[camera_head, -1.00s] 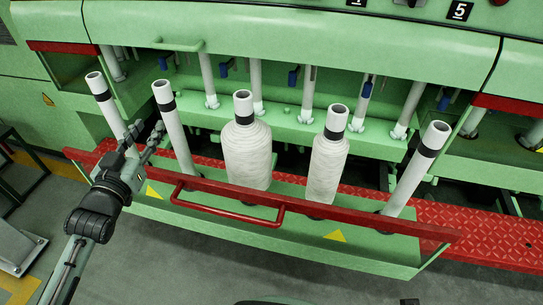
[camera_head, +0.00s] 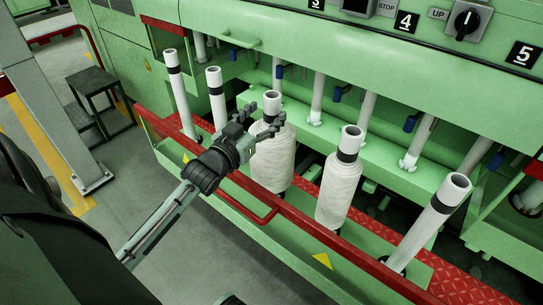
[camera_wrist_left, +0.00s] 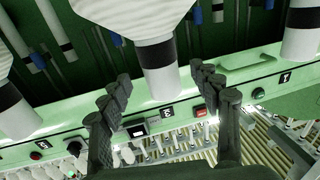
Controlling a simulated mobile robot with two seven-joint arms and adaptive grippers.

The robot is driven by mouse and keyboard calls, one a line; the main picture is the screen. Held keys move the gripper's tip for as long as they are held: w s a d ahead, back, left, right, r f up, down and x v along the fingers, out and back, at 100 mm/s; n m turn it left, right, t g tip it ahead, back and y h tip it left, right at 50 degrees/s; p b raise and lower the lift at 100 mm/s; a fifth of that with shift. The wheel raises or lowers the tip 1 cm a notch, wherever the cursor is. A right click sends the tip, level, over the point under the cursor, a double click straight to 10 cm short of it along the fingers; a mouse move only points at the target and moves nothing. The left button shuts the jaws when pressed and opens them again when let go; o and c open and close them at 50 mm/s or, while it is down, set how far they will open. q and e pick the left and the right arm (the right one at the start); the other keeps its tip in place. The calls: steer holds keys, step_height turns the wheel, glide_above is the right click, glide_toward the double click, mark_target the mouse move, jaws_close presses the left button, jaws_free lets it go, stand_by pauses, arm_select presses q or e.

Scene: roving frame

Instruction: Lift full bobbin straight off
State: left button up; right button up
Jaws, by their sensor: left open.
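The full bobbin (camera_head: 272,158), a white tube with a black band and a thick wound body, stands upright in the green trough. My left gripper (camera_head: 263,116) is open at the height of its bare tube top. In the left wrist view the fingers (camera_wrist_left: 163,84) lie to either side of the tube (camera_wrist_left: 160,62), with gaps on both sides. The wound body (camera_wrist_left: 135,14) shows at the upper edge there. The gripper hides part of the tube in the head view. My right gripper is not in view.
A slimmer wound bobbin (camera_head: 340,190) stands to the right, then a bare tube (camera_head: 432,222). Two bare tubes (camera_head: 217,98) (camera_head: 177,90) stand to the left. A red rail (camera_head: 235,180) with a handle (camera_head: 250,212) runs along the trough's front. Machine spindles stand behind.

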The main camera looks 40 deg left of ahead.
arm_select(q)
steer(key=shift+w+a+f, duration=0.15)
steer(key=shift+w, duration=0.85)
steer(key=shift+w+a+f, duration=0.1)
steer(key=shift+w, duration=0.85)
jaws_close()
steer(key=shift+r, duration=0.3)
